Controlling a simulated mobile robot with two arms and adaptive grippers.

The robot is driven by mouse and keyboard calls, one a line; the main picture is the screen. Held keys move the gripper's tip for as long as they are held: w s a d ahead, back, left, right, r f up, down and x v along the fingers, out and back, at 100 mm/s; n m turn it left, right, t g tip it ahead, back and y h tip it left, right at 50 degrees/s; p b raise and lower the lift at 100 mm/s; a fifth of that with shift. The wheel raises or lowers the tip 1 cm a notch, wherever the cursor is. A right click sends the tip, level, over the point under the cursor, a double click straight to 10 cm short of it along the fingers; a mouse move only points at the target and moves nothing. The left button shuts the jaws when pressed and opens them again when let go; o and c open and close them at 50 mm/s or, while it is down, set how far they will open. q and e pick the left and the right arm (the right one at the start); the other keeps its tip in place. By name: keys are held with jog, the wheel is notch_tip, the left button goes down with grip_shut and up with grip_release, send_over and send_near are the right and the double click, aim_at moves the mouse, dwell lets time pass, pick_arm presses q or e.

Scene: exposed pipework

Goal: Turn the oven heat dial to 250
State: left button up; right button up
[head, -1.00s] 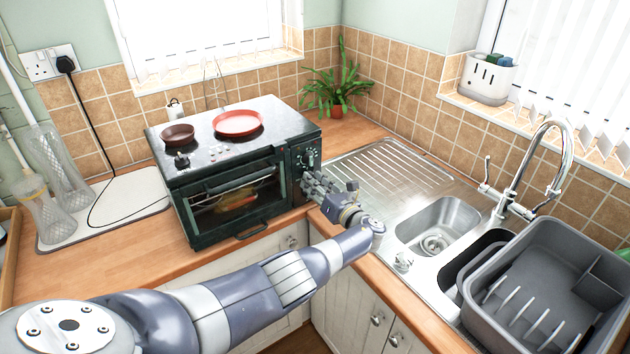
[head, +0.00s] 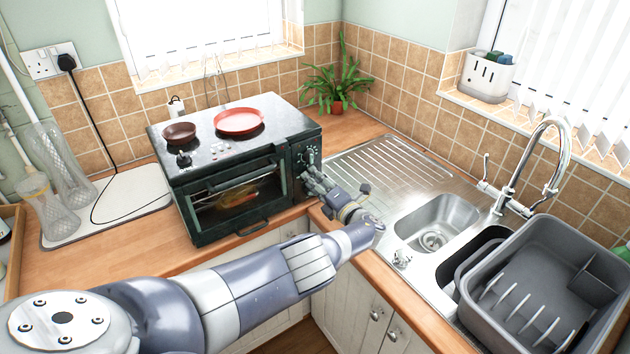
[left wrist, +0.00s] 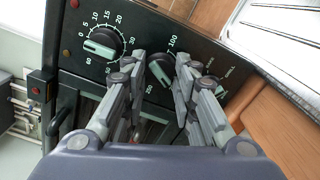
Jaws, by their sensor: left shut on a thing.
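The dark toaster oven (head: 235,203) stands on the corner counter, with its control panel at the right of its door. My left gripper (head: 308,176) reaches this panel from the front right. In the left wrist view the heat dial (left wrist: 161,69), a round dark knob with a pale grip bar, sits between the fingertips of my left gripper (left wrist: 164,64), which is shut on it. The printed 100 shows beside it, but the fingers hide part of its scale and I cannot read its setting. The timer dial (left wrist: 103,44) is beside it, clear of the fingers. My right gripper is out of view.
A red plate (head: 239,121) and a small brown bowl (head: 179,133) sit on the oven top. A potted plant (head: 336,88) stands behind. The steel sink (head: 440,218) and a grey dish rack (head: 545,285) lie to the right of my left arm.

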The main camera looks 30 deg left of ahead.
pick_arm(q)
jog(key=shift+m, duration=4.3)
jog(key=o, duration=1)
jog(key=shift+o, duration=0.2)
